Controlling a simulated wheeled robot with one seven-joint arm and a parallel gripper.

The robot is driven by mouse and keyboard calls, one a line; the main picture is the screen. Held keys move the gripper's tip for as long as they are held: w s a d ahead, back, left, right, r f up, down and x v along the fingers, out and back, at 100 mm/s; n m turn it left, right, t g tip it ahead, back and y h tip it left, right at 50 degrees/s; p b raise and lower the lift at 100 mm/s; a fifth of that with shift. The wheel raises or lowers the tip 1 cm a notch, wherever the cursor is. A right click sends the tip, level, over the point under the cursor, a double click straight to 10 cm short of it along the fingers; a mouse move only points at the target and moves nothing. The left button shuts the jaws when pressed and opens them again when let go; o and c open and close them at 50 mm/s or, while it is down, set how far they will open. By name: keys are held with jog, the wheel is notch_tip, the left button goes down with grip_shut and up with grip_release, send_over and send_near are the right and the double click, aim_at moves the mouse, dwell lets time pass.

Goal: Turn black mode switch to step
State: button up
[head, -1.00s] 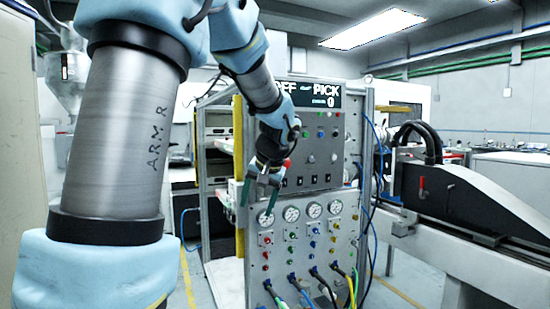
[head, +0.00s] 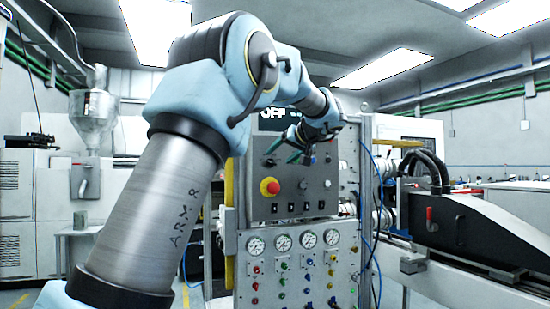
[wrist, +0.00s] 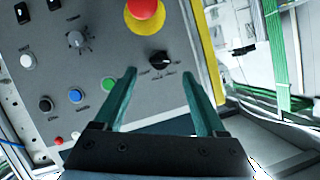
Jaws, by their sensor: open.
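The black mode switch (wrist: 159,57) is a small round knob on the grey control panel (wrist: 110,70), beside the red stop button in the wrist view. Small labels surround it, too small to read. It shows as a dark knob (head: 270,162) above the stop button in the head view. My gripper (wrist: 159,73) is open and empty. Its two green fingers point at the panel, with the knob appearing between and just beyond the tips. They look apart from the knob; the exact distance is unclear. In the head view my gripper (head: 300,148) is in front of the upper panel.
The red stop button on its yellow base (wrist: 143,12) sits close to the switch. A silver knob (wrist: 77,41), blue button (wrist: 75,96) and green button (wrist: 109,84) are nearby. Gauges (head: 282,241) and hoses lie lower. Green cables (wrist: 275,40) hang beyond the panel edge.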

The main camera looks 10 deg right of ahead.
aim_at(272, 162)
jog(key=shift+p+x, duration=0.45)
jog(key=shift+x, duration=1.7)
grip_shut()
